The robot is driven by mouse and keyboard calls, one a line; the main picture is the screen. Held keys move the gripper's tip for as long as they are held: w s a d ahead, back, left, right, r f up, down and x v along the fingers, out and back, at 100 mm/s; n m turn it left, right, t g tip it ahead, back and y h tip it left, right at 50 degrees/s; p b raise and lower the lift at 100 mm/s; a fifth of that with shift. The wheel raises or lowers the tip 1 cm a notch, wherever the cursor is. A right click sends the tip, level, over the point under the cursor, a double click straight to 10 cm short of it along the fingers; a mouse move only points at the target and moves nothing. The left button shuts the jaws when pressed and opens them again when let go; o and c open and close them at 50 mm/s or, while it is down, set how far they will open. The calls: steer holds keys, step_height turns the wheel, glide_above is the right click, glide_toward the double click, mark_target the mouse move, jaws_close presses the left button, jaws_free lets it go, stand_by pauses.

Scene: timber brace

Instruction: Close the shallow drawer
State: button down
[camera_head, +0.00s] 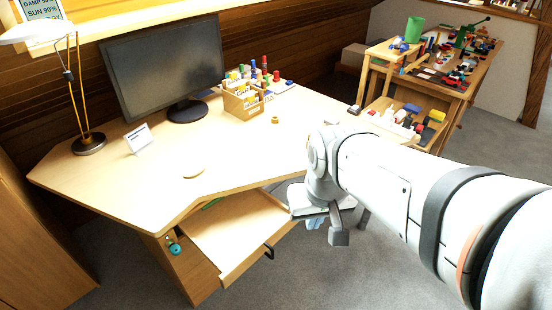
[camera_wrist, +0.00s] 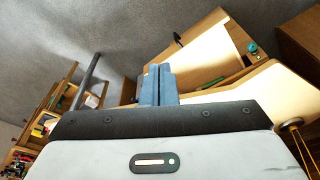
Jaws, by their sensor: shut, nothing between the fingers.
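The shallow drawer (camera_head: 232,228) is pulled out from under the light wooden desk (camera_head: 160,180), with its pale interior bare apart from something green near the back. Its dark handle (camera_head: 268,252) is on the front panel. In the wrist view the drawer (camera_wrist: 208,52) is beyond my fingers, with the handle (camera_wrist: 178,40) above them. My gripper (camera_wrist: 158,70) is shut and empty, its two blue-grey fingers together. In the head view my gripper (camera_head: 314,222) is right of the drawer, apart from the handle; my wrist partly hides it.
A monitor (camera_head: 165,65), a lamp (camera_head: 88,140) and a card box (camera_head: 243,102) stand on the desk. A cluttered bench (camera_head: 440,75) is at the back right. Grey floor (camera_head: 330,280) is clear before the drawer.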

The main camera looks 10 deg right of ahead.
steer(key=w+a+f+m+g+y+b, duration=0.1)
steer(key=w+f+m+y+b, duration=0.1)
steer(key=f+m+y+b, duration=0.6)
steer(key=w+a+f+m+g+y+b, duration=0.1)
steer(key=f+m+g+y+b, duration=0.15)
steer(key=f+b, duration=0.7)
steer(key=w+d+f+m+t+b, duration=0.4)
steer(key=w+d+f+m+t, duration=0.2)
steer(key=d+f+m+t, duration=0.3)
steer(key=w+d+f+m+t+b, duration=0.45)
steer(key=d+f+m+t, duration=0.25)
steer(key=f+m, duration=0.25)
steer(key=b+x, duration=0.2)
steer(key=x, duration=1.2)
steer(key=shift+f, duration=0.4)
steer(key=shift+a, duration=0.1)
